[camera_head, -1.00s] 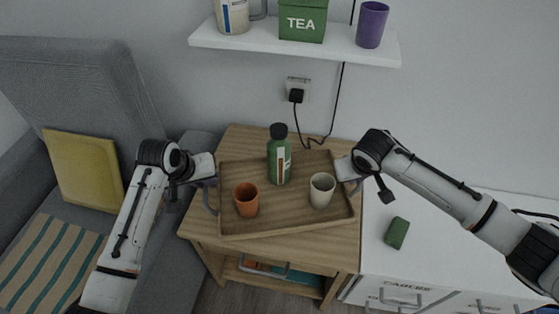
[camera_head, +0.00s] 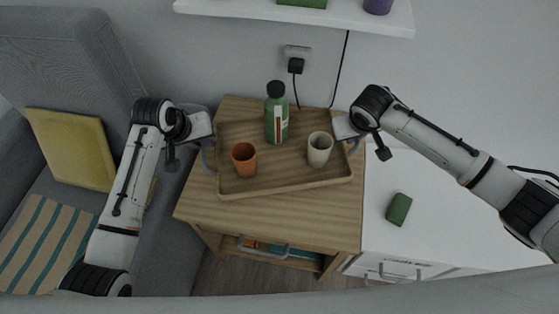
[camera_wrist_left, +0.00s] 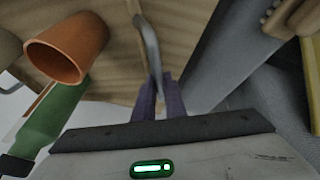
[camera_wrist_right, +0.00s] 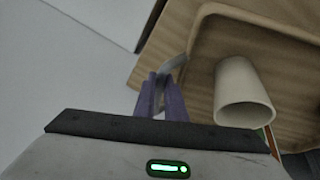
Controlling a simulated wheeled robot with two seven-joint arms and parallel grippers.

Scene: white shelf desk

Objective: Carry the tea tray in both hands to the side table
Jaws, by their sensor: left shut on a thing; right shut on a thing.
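The wooden tea tray (camera_head: 285,180) is level over the wooden side table (camera_head: 275,215); I cannot tell whether it touches the top. On it stand an orange cup (camera_head: 244,159), a cream cup (camera_head: 319,149) and a green bottle (camera_head: 277,120) with a dark cap, all upright. My left gripper (camera_head: 208,143) is shut on the tray's left grey handle, which shows between the purple fingers in the left wrist view (camera_wrist_left: 149,50). My right gripper (camera_head: 350,138) is shut on the right handle, partly hidden by the fingers in the right wrist view (camera_wrist_right: 174,66).
A grey sofa (camera_head: 60,65) with a yellow cushion (camera_head: 70,148) is on the left. A white cabinet (camera_head: 440,225) with a green block (camera_head: 398,209) adjoins on the right. A wall shelf (camera_head: 300,17) and a plugged-in cord (camera_head: 295,66) are behind. The table's front strip is bare.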

